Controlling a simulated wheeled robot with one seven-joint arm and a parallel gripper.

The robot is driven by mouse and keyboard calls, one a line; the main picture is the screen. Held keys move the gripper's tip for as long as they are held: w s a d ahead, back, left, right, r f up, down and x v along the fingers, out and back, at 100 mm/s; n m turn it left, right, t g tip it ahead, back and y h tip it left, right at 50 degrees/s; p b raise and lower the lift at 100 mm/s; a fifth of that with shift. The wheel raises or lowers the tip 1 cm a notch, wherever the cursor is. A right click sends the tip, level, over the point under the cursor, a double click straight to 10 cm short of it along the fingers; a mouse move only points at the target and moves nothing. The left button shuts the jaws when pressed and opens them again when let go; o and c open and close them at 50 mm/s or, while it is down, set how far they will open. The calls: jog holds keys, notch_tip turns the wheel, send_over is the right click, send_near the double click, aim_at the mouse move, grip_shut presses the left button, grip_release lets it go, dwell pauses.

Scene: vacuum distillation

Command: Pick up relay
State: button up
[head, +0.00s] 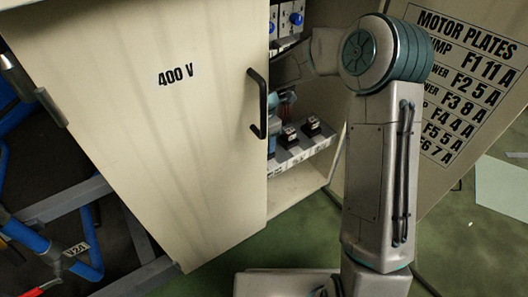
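Two small dark blocks with pale and red markings, which look like relays, sit on a labelled grey shelf (305,152) inside the cabinet. One relay (289,136) is at the left and the other relay (312,125) at the right. My arm reaches in through the cabinet opening from the right. My gripper (286,98) is partly visible above the left block, dark and small, with the rest hidden by the door. I cannot tell whether its fingers are open or hold anything.
The cabinet door (150,120), marked 400 V, with a black handle (258,103), covers the left of the opening. Blue-knobbed devices (295,19) are above. A panel listing motor plates (455,85) stands right. Blue pipes (30,238) are left. Green floor (470,250) shows lower right.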

notch_tip(320, 180, down, 3)
jog(key=shift+r+b, duration=0.2)
jog(key=shift+b, duration=0.2)
jog(key=shift+c, duration=0.3)
jog(key=c, duration=1)
jog(key=shift+r, duration=0.15)
